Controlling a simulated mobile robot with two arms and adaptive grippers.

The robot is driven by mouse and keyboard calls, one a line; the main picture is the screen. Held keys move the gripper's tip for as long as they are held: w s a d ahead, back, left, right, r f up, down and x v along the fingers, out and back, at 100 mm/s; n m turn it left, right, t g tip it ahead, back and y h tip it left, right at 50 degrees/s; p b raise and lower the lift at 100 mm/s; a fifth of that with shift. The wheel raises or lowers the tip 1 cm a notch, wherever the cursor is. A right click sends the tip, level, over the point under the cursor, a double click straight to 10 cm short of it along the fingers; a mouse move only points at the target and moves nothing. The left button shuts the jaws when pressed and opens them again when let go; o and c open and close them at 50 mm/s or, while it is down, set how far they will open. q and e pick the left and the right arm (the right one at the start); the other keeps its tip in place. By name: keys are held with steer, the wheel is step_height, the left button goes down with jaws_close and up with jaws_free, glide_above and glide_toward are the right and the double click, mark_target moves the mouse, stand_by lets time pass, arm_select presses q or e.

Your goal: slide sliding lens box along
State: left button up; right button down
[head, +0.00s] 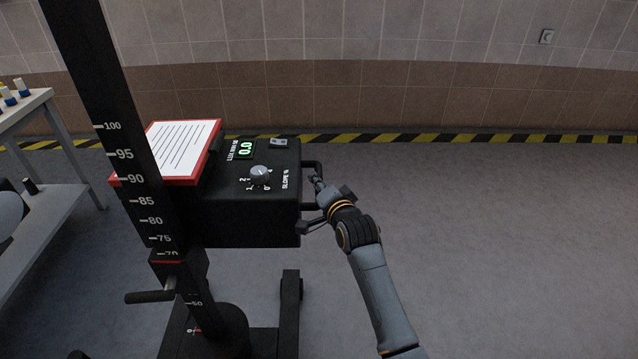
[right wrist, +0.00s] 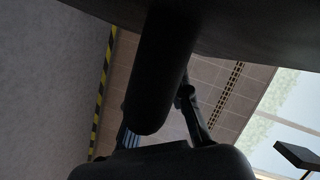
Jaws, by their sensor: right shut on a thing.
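The black lens box (head: 250,215) sits on a dark upright post (head: 140,195) marked with a number scale. Its top has a green display (head: 245,149) reading 0.0, a grey knob (head: 261,174) and a "SLOPE %" label. A black bar handle (head: 312,163) sticks out from its right side. My right gripper (head: 318,190) is shut on this handle. In the right wrist view the dark bar (right wrist: 165,70) runs between the two fingers of my right gripper (right wrist: 157,108), partly hiding them. My left gripper is not in view.
A red-edged board with a lined paper (head: 180,148) lies at the box's left. A side lever (head: 150,296) and dark base (head: 290,310) are lower down. A white table (head: 35,100) stands at the left. The grey floor (head: 500,240) at right is clear up to the striped wall edge.

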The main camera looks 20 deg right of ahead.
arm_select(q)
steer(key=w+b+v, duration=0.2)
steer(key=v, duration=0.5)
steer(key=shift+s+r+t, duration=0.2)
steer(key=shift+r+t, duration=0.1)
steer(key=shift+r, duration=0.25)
arm_select(e)
step_height(320, 180, down, 10)
steer(key=shift+f, duration=0.2)
steer(key=c, duration=1.3)
jaws_free()
steer(key=shift+o, duration=0.2)
steer(key=shift+r, duration=0.15)
steer(key=v, duration=1.2)
